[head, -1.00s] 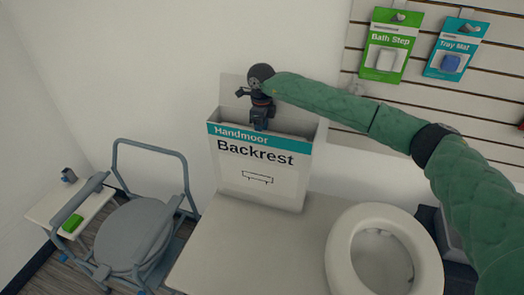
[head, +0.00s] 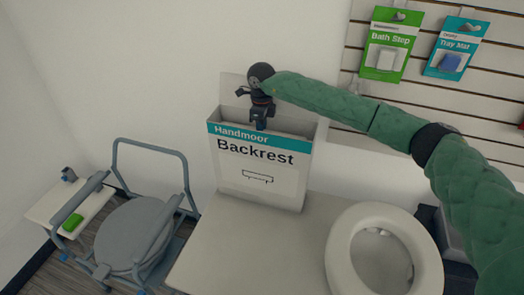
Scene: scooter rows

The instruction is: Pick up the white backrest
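The white backrest (head: 260,188) is a box-like carton with a teal band reading Handmoor and the word Backrest. It stands upright on the pale counter against the wall, with its top open. My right gripper (head: 259,122) comes in from the right on a green-sleeved arm and points down at the carton's open top, at its back edge. Its fingertips are small and partly hidden by the carton, so I cannot tell whether they are closed on anything. My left gripper is not in view.
A white toilet seat (head: 342,250) lies on the counter (head: 240,250) to the right. A grey commode chair (head: 135,235) and a small white table (head: 45,208) with a green item (head: 73,222) stand at left. Bath Step (head: 392,25) and Tray Mat (head: 462,30) packs hang on the slatted wall.

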